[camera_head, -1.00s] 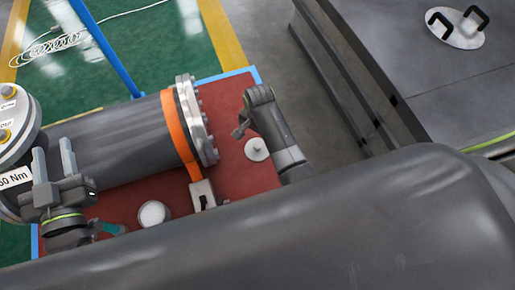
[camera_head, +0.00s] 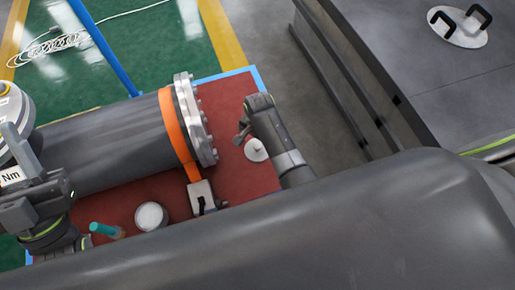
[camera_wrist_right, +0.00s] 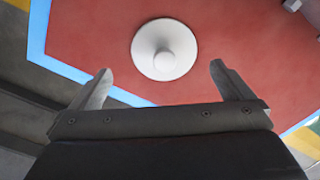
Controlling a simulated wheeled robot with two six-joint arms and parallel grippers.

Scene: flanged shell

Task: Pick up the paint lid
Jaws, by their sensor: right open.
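The paint lid is a white round disc with a raised knob (camera_head: 256,149), lying on the red mat. It also shows in the right wrist view (camera_wrist_right: 163,50), knob facing the camera. My right gripper (camera_head: 243,135) is just beside and above it in the head view. In the right wrist view its two fingers (camera_wrist_right: 160,82) are spread apart and empty, with the lid beyond them, between their lines and not touched. My left gripper (camera_head: 12,150) is at the left edge by the large cylinder; it is partly cut off and its opening cannot be made out.
A dark cylinder with a grey flange (camera_head: 196,120) and an orange strap lies on the red mat (camera_head: 232,100). A round tin with a white top (camera_head: 151,216) and a teal handle (camera_head: 105,230) are near the front. A grey bench with a two-handled white disc (camera_head: 461,25) is at right.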

